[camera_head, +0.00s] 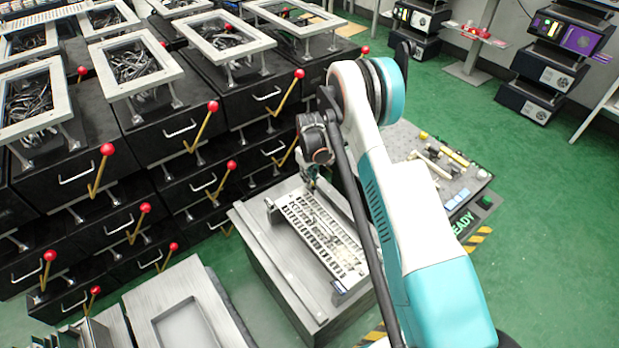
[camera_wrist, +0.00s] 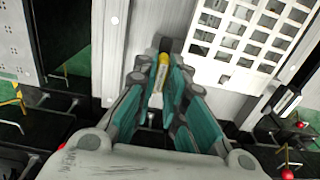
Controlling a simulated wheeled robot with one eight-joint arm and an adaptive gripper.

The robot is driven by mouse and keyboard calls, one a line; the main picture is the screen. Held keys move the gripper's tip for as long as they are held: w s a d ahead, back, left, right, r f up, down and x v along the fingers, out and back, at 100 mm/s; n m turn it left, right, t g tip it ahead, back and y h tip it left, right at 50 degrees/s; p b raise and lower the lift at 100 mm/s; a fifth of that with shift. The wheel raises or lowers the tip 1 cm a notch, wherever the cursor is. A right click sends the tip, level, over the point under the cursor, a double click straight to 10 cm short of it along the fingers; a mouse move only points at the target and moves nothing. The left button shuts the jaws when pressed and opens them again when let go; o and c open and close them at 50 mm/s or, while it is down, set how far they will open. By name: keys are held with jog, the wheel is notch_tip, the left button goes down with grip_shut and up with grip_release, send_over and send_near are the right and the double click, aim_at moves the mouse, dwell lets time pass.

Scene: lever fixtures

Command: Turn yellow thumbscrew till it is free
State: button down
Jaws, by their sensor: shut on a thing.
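The yellow thumbscrew (camera_wrist: 163,61) shows as a small yellow piece between my fingertips in the wrist view. My gripper (camera_wrist: 160,78) is shut on it, with the green-padded fingers on either side. The fingers hide much of it, so its thread and seating cannot be seen. In the head view my gripper (camera_head: 309,173) is at the far end of a pale slotted panel (camera_head: 318,232) on a grey metal cabinet (camera_head: 262,247). The thumbscrew cannot be made out there. The slotted panel also shows at the upper right of the wrist view (camera_wrist: 246,36).
Black drawer units with red-knobbed yellow levers (camera_head: 201,128) stand close on the left. A grey pegboard table (camera_head: 465,186) with several small parts is to the right. Green floor (camera_head: 545,235) is open farther right. A tray (camera_head: 187,318) sits at the lower left.

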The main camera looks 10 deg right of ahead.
dwell(0.3)
jog(key=c, duration=1.6)
grip_release()
jog(key=shift+c, duration=0.2)
jog(key=shift+r, duration=0.1)
notch_tip(320, 180, up, 12)
